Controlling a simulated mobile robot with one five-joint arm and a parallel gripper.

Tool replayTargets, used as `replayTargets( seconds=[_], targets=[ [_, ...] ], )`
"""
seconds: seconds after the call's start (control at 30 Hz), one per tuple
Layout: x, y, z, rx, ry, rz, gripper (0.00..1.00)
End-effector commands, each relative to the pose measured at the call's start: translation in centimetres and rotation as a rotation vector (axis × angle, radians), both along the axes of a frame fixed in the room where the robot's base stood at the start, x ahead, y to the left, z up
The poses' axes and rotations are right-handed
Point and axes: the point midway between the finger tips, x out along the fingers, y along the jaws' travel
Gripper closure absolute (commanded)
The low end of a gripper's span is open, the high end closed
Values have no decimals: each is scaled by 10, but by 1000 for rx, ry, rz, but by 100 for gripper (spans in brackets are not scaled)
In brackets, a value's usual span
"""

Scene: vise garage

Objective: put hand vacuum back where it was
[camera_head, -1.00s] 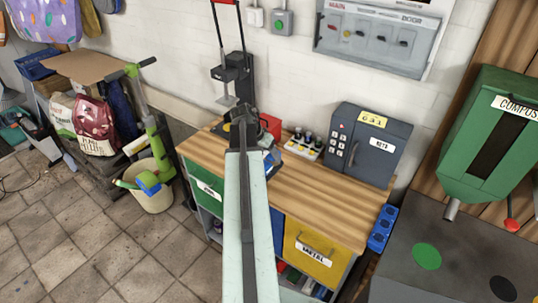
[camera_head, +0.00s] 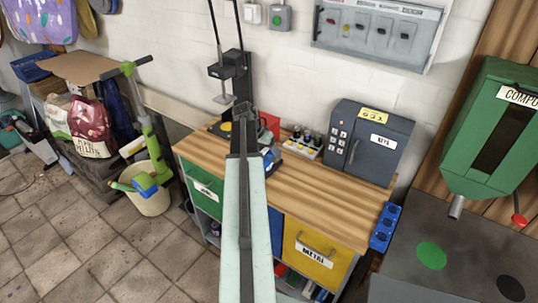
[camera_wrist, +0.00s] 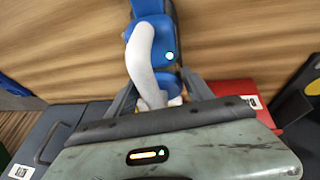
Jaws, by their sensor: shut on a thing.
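The hand vacuum (camera_wrist: 150,50), blue with a pale grey handle, is between the two fingers of my gripper (camera_wrist: 162,92) in the wrist view. The fingers are shut on it, and wood grain shows behind it. In the head view my gripper (camera_head: 243,112) is over the back left of the wooden workbench (camera_head: 325,205). A blue part of the hand vacuum (camera_head: 270,160) shows just right of my arm; the arm hides the rest. I cannot tell whether it touches the bench top.
A black drill-press-like stand (camera_head: 236,75) and a red box (camera_head: 269,124) are close to my gripper. A bottle tray (camera_head: 301,143) and a grey key safe (camera_head: 368,142) stand further right. The bench's front right top is clear.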

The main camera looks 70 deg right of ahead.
Motion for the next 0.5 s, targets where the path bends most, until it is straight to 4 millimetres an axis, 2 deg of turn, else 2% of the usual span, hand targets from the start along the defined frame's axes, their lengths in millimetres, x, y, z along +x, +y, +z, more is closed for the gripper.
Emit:
replayTargets(
  seconds=[0.07, 0.1, 0.17, 0.2, 0.5],
  targets=[
    [-1, 0, -1, -1, 1, 0, 100],
    [-1, 0, -2, 0, 0, -1, 37],
    [-1, 0, -1, 0, 0, -1, 21],
    [-1, -1, -1, 0, 0, -1, 18],
    [-1, -1, 0, 0, 0, -2, 18]
  ],
)
